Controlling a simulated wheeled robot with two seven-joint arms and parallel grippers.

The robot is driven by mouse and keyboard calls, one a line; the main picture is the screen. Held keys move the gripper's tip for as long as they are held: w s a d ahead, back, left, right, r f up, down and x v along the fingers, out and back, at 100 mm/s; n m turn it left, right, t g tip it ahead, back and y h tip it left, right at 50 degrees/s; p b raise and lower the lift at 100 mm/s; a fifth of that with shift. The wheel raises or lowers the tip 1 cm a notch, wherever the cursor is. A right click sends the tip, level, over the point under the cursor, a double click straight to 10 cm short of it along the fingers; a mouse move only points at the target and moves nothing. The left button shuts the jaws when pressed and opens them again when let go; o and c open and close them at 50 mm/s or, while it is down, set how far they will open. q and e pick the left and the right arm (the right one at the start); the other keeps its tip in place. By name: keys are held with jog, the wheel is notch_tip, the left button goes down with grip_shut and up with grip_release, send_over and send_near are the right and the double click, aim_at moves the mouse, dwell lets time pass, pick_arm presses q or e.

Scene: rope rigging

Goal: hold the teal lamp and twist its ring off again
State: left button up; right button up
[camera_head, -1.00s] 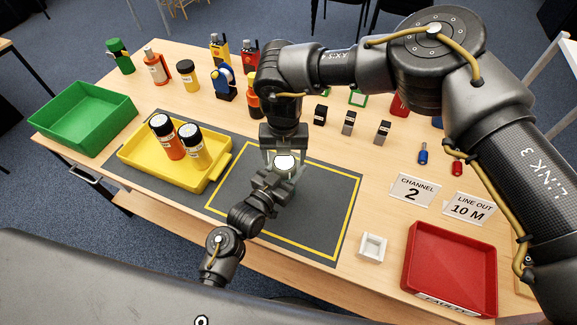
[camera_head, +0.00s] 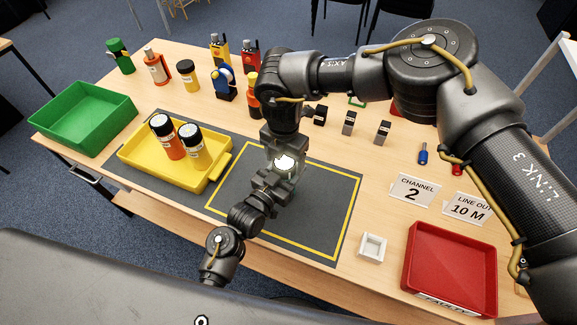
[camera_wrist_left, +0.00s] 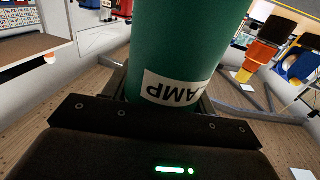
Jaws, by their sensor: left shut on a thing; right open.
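The lamp (camera_wrist_left: 180,45) is a dark green-teal cylinder with a white LAMP label. In the left wrist view it stands between the jaws of my left gripper (camera_wrist_left: 165,98), which is shut on its body. In the head view only the lamp's bright white top (camera_head: 285,162) shows clearly, over the dark mat. My left gripper (camera_head: 272,186) comes in from below and left. My right gripper (camera_head: 284,155) points down over the lamp's top, its jaws open around the top end. The ring is hidden or too small to make out, and I cannot tell whether the right fingers touch it.
A yellow tray (camera_head: 212,184) with two bottles stands to the left. A green bin (camera_head: 75,122) is at the far left and a red tray (camera_head: 450,262) at the right. Several bottles and tools line the back.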

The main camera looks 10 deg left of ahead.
jog(key=n, duration=0.6)
jog(key=c, duration=0.7)
jog(key=m, duration=1)
jog(key=o, duration=0.7)
